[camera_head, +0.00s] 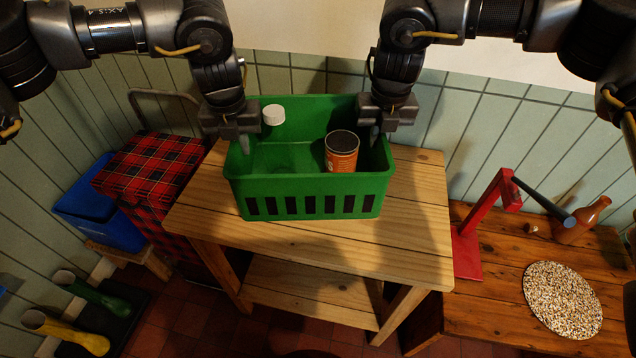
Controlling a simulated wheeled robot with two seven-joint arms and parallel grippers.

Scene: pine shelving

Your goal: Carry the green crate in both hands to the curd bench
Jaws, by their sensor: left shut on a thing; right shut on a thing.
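The green crate (312,186) is in the upper middle of the head view, over a pale pine table (300,240). I cannot tell whether its base touches the tabletop. An orange-brown can (342,158) with a dark top stands inside it on the right. A white round cap-like thing (273,115) shows at the crate's back left. My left gripper (242,140) is shut on the crate's left side. My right gripper (377,133) is shut on its right side. The fingertips are partly hidden by the gripper bodies and the crate.
At right, a lower wooden bench (500,310) holds a red press-like stand (470,250) with a dark lever, a brown bottle (585,220) and a speckled round mat (562,300). At left are a red tartan box (150,165), a blue bin (98,205) and boots (70,335).

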